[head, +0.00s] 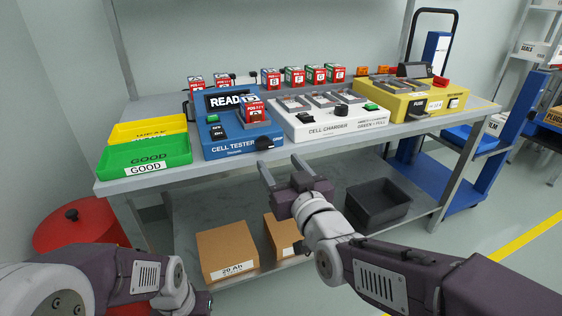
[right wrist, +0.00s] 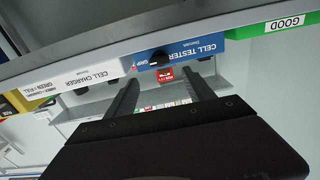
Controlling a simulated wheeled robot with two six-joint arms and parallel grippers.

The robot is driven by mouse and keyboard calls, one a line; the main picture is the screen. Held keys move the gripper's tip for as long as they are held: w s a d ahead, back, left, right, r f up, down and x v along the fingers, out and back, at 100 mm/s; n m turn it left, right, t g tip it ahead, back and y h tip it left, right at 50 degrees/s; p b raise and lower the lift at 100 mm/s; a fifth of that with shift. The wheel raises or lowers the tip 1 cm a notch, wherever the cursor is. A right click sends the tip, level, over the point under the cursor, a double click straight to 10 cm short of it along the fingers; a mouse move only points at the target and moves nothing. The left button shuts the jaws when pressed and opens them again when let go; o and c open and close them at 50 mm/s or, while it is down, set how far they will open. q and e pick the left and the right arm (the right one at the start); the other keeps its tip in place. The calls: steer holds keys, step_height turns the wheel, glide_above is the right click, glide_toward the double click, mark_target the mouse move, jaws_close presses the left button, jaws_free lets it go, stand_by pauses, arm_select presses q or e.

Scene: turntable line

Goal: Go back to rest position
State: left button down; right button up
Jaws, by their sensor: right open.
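My right gripper (head: 280,161) is open and empty, in front of the workbench's front edge and below the cell tester and cell charger. In the right wrist view its two fingers (right wrist: 169,73) are spread apart with nothing between them. The blue cell tester (head: 235,133) stands on the bench (head: 330,145) with a red-topped cell (head: 254,112) in it. The white cell charger (head: 335,122) is right of it. My left arm shows at the lower left, bent downward; its fingers are outside the picture.
Green GOOD (head: 146,153) and yellow trays (head: 148,128) sit at the bench's left end. A yellow machine (head: 420,102) is at the right. Cardboard boxes (head: 227,250) and a dark grey bin (head: 378,203) are on the lower shelf. A red drum (head: 80,228) stands at the left.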

steer(key=w+d+f+m+h+p, duration=0.2)
steer(key=d+f+h, duration=0.1)
steer(key=d, duration=0.4)
steer(key=s+d+f+g+h, duration=0.1)
steer(key=d+f+g, duration=0.2)
steer(key=f, duration=0.3)
steer(key=s+d+f+g+h, duration=0.1)
steer(key=d+f+g, duration=0.2)
steer(key=f, duration=0.4)
steer(key=s+d+f+m+g, duration=0.1)
steer(key=s+d+f+g, duration=0.1)
steer(key=s+f+g, duration=0.95)
steer(key=s+r+p, duration=0.3)
steer(key=r+p, duration=1.5)
steer(key=p, duration=0.1)
steer(key=s+r+t+p, duration=0.1)
steer(key=s+r+p, duration=0.2)
steer(key=r+p, duration=1.6)
steer(key=shift+s+a+m, duration=0.15)
steer(key=shift+s+m, duration=0.05)
steer(key=shift+m, duration=0.1)
